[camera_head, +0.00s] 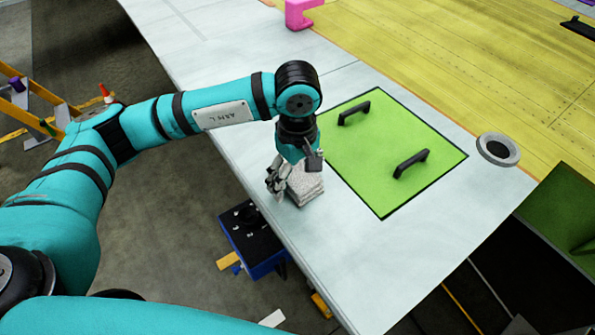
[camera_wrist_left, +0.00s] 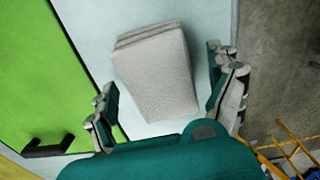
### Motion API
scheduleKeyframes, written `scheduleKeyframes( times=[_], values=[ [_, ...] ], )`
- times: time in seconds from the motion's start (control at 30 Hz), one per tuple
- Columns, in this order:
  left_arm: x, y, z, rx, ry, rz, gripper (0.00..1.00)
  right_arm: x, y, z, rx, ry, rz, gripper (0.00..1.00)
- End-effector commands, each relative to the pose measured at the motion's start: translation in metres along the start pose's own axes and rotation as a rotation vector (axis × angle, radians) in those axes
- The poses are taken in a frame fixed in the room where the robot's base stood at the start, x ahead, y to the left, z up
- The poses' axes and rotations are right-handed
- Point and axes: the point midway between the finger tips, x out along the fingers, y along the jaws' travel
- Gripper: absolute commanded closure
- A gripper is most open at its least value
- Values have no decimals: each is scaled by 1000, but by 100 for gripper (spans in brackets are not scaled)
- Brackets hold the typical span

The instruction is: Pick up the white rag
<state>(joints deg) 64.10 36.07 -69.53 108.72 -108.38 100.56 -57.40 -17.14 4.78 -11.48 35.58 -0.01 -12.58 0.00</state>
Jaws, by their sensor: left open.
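The white rag (camera_head: 306,184) is a folded, greyish-white stack lying on the pale wing surface near its edge, to the left of the green panel. My left gripper (camera_head: 281,178) is at the rag in the head view, partly covering its left side. In the left wrist view the rag (camera_wrist_left: 157,72) lies between and beyond the two spread fingers of my left gripper (camera_wrist_left: 170,100). The gripper is open and holds nothing. I cannot tell its exact height above the rag. My right gripper is not in view.
The green panel (camera_head: 385,188) with two black handles lies right of the rag. A grey ring (camera_head: 497,150) and a pink block (camera_head: 300,14) sit on the wing. A blue box (camera_head: 252,240) stands on the floor below the edge.

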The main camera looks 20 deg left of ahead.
Motion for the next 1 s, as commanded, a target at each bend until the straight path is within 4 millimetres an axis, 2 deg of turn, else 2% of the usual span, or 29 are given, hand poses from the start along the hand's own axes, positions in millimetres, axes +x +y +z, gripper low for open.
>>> scheduleKeyframes(
  times=[0.23,0.7,1.0],
  values=[
    [3,0,0,0,1,1,10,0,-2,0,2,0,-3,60],
    [2,0,0,0,0,1,70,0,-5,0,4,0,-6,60],
    [2,0,0,1,0,2,70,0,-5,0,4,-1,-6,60]
  ],
)
